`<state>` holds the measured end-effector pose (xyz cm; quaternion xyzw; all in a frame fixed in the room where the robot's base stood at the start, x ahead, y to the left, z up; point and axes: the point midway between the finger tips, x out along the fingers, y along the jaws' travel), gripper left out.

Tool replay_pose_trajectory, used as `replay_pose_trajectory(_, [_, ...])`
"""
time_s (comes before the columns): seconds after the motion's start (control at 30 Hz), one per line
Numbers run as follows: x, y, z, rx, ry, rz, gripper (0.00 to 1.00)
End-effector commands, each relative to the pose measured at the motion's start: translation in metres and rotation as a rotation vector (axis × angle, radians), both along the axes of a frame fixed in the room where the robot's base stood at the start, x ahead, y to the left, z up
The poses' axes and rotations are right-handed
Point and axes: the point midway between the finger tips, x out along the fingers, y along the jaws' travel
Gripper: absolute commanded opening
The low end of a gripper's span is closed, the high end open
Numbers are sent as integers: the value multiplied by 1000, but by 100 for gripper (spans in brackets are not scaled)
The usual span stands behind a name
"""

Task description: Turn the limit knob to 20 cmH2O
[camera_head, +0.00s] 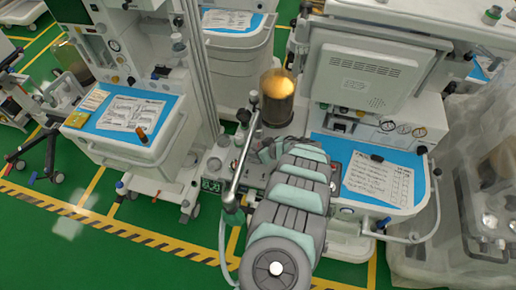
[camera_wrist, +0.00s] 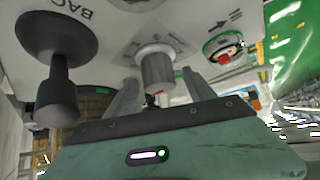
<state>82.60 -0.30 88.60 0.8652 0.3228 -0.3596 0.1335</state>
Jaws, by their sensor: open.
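My gripper (camera_wrist: 160,82) is open, with one finger on each side of the knob's outer end. I cannot tell whether either finger touches it. In the head view my own arm covers the gripper and the knob.
A green-ringed control (camera_wrist: 222,45) sits to the right. In the head view an amber-topped canister (camera_head: 277,95) and a metal pole (camera_head: 243,150) stand close to my arm.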

Motion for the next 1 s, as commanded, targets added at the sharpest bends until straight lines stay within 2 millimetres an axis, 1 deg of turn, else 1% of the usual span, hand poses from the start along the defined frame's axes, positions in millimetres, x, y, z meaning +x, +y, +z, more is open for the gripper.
replay_pose_trajectory(0.03, [2,2,-3,0,-1,1,63])
replay_pose_trajectory(0.17, [6,4,-4,0,-4,0,63])
replay_pose_trajectory(0.47, [6,4,-4,1,-3,-1,63])
replay_pose_trajectory(1.0, [6,4,-4,1,-3,-1,20])
